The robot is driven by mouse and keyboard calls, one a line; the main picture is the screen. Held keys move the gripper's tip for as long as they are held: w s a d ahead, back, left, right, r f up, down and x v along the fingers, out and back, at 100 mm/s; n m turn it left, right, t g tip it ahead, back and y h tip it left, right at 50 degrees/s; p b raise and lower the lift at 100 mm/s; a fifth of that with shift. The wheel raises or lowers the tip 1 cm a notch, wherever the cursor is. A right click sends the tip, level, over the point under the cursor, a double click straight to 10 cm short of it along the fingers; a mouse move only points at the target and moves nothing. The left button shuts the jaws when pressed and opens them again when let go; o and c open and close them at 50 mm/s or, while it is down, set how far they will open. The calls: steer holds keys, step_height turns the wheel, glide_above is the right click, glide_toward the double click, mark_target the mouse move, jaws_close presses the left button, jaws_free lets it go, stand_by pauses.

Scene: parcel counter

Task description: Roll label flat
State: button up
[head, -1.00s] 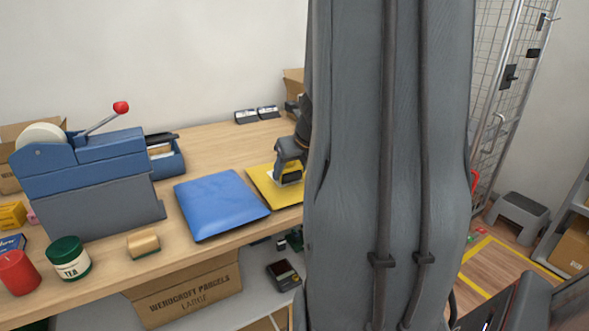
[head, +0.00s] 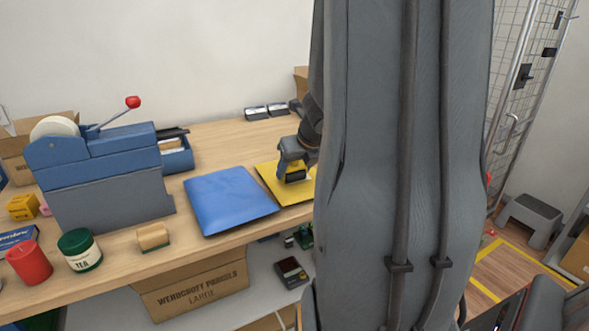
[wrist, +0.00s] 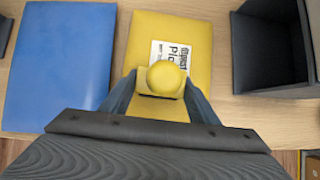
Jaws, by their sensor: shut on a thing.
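A yellow padded parcel (head: 268,176) lies flat on the wooden counter, and it also shows in the wrist view (wrist: 196,24). A white printed label (wrist: 166,50) is on it, its near part hidden by the tool. My gripper (wrist: 162,92) is shut on a yellow tool with a round knob (wrist: 166,76), which looks like the roller. In the head view my gripper (head: 293,176) is low over the yellow parcel, partly hidden by my arm. I cannot tell whether the tool touches the label.
A blue parcel (head: 230,198) lies just left of the yellow one. A dark open box (wrist: 268,55) stands close on the right. A blue tape dispenser (head: 100,170), tea tin (head: 80,250), red candle (head: 29,262) and tan block (head: 153,236) stand further left.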

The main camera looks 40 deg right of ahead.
steer(key=shift+f, duration=0.15)
steer(key=shift+w, duration=0.1)
steer(key=shift+w+d+p, duration=0.15)
steer(key=shift+w+p, duration=0.05)
steer(key=shift+w, duration=0.35)
steer(key=shift+w+d+p, duration=0.15)
steer(key=shift+w, duration=0.35)
steer(key=shift+w, duration=0.1)
steer(key=shift+w+d+p, duration=0.2)
steer(key=shift+w+p, duration=0.05)
steer(key=shift+w, duration=0.3)
steer(key=shift+w+d+p, duration=0.2)
steer(key=shift+w+p, duration=0.05)
steer(key=shift+w, duration=0.3)
steer(key=shift+w+d+p, duration=0.2)
steer(key=shift+w+p, duration=0.1)
steer(key=shift+w, duration=0.3)
steer(key=shift+w+d+p, duration=0.15)
steer(key=shift+w+p, duration=0.15)
steer(key=shift+w, duration=0.25)
step_height(320, 180, up, 6)
steer(key=p, duration=0.7)
